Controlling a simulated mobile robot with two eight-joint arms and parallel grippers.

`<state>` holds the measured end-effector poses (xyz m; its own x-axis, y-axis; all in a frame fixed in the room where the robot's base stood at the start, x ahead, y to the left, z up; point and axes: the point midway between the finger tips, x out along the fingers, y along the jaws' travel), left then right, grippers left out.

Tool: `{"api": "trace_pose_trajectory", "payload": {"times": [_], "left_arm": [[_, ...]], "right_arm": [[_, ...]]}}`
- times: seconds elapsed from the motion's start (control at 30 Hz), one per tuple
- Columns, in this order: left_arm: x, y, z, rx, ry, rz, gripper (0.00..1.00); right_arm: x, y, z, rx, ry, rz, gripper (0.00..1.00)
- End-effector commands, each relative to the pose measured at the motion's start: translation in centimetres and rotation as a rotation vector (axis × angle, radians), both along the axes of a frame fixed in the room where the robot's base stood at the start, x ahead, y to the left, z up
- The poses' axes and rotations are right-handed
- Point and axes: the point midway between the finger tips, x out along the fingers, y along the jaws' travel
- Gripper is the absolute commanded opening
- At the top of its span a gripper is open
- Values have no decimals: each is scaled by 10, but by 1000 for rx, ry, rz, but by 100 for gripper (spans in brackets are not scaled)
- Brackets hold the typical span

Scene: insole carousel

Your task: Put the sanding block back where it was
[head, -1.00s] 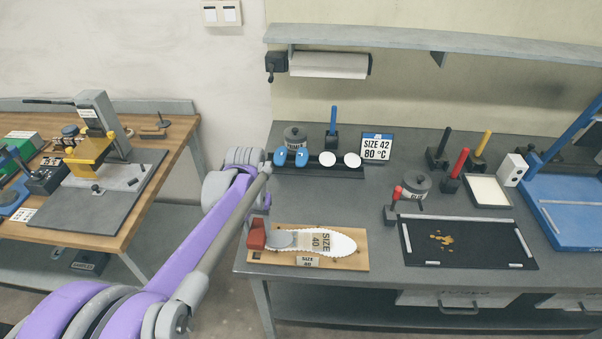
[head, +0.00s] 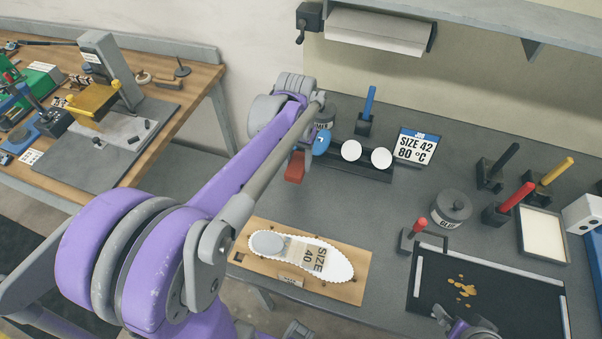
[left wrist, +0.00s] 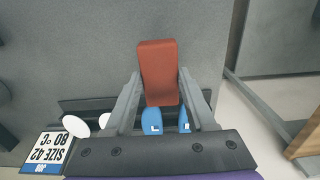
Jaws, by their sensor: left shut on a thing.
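The sanding block is a red-brown block (head: 295,167), seen in the head view below my left gripper (head: 301,150). The left wrist view shows the block (left wrist: 157,65) between the two grey fingers of the left gripper (left wrist: 157,92), which is shut on it. The block is close to the front left of a dark rack (head: 372,172) with blue and white round pads. In the wrist view, blue pads (left wrist: 152,122) show just behind the block. Whether the block touches the bench is unclear. My right gripper (head: 462,326) is at the bottom edge, partly cut off.
A wooden board (head: 355,289) with a white SIZE 40 insole (head: 338,268) lies in front. A SIZE 42 sign (head: 416,146), a glue pot (head: 451,208) and a dark mat (head: 425,290) are to the right. Bare grey bench lies between board and rack.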

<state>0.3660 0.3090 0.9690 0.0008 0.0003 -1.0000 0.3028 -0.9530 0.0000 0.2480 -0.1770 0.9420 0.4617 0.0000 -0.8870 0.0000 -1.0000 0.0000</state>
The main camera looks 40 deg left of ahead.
Motion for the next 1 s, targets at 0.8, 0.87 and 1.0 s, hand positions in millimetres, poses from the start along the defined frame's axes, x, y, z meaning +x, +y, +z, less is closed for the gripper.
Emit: {"api": "trace_pose_trajectory", "payload": {"times": [0.8, 0.87, 1.0], "left_arm": [[0, 0, -64, 0, 0, -1, 11], [0, 0, -67, 0, 0, -1, 11], [0, 0, -66, 0, 0, -1, 74]], "right_arm": [[-2, 0, -7, 0, 4, 0, 100], [-3, 0, -9, 0, 6, 0, 100], [-3, 0, -9, 0, 6, 0, 100]]}}
